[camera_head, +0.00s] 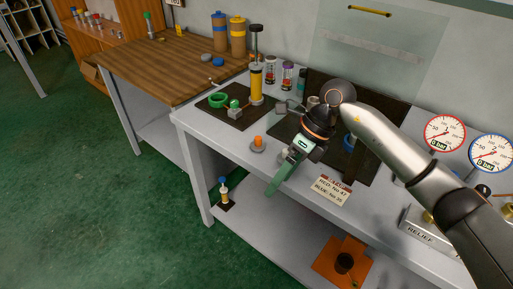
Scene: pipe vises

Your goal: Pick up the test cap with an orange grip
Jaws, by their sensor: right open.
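The test cap with an orange grip (258,141) stands on the grey bench near its front edge. It has a round grey base and a small orange knob on top. My right gripper (279,174) reaches in from the right, with its green fingers pointing down and toward the front edge. It is open and empty, just right of the cap and apart from it. The orange grip is in clear view. My left gripper is not in view.
Left of the cap, a dark mat (235,119) holds a green ring (218,100) and a yellow hand pump (256,82). A label card (333,186) lies right of my gripper. Gauges (444,133) stand at right. The bench between cap and front edge is clear.

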